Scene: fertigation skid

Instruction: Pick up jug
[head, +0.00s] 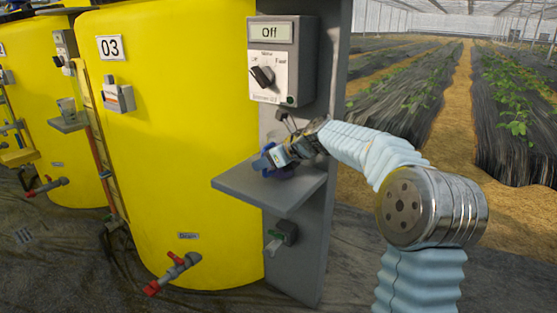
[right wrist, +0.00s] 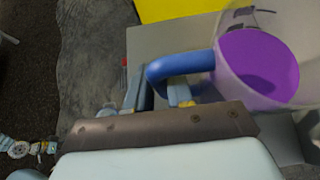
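The jug (right wrist: 262,65) is see-through, holds purple liquid and has a thick blue handle (right wrist: 182,64). In the right wrist view it stands at the upper right, cut off by the frame edge. A gap shows between the handle and the right-hand finger. My left gripper is not seen.
The jug is at a grey shelf (head: 245,187) on a grey post. A yellow tank (head: 180,150) with a red-handled drain valve (head: 170,272) stands left. Crop rows lie behind.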

